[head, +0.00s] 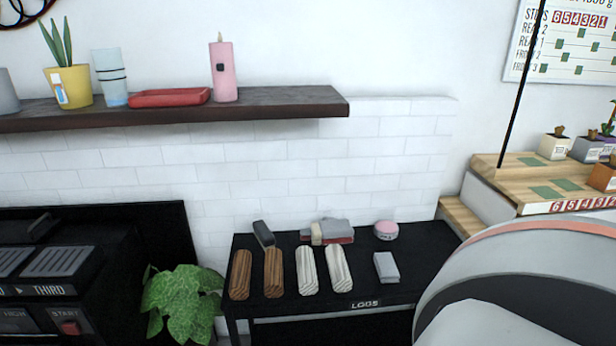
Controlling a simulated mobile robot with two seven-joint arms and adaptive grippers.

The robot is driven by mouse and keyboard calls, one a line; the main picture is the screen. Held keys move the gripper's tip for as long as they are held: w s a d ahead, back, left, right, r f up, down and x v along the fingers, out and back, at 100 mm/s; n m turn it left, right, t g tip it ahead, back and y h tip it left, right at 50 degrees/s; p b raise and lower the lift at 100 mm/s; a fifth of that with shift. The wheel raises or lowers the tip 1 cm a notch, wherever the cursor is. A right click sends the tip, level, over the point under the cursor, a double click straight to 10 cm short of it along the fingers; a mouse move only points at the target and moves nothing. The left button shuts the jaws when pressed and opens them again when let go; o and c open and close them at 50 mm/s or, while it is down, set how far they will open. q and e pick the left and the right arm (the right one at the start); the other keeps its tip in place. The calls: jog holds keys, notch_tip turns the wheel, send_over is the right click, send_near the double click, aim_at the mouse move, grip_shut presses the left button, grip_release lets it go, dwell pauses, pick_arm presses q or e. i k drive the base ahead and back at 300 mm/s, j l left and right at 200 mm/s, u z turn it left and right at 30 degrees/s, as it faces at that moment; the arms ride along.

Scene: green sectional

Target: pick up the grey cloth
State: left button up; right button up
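A grey, folded-looking item (334,229) lies at the back of the black table (400,296); it looks like cloth, with red showing along its lower edge. A small beige piece (317,234) stands against its left front. A light grey, flat-topped item (386,267) lies further forward on the right; I cannot tell whether it is cloth or a block. Neither of my grippers is in view.
Brown logs (273,272) and pale logs (307,270) lie in front. A dark grey item (263,234) and a pink round tin (386,230) flank the back. A plant (180,300) stands left. A dark shelf (300,103) hangs above. Wooden steps (545,178) are right.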

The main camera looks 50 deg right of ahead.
aim_at(387, 271)
jog(key=z, duration=2.05)
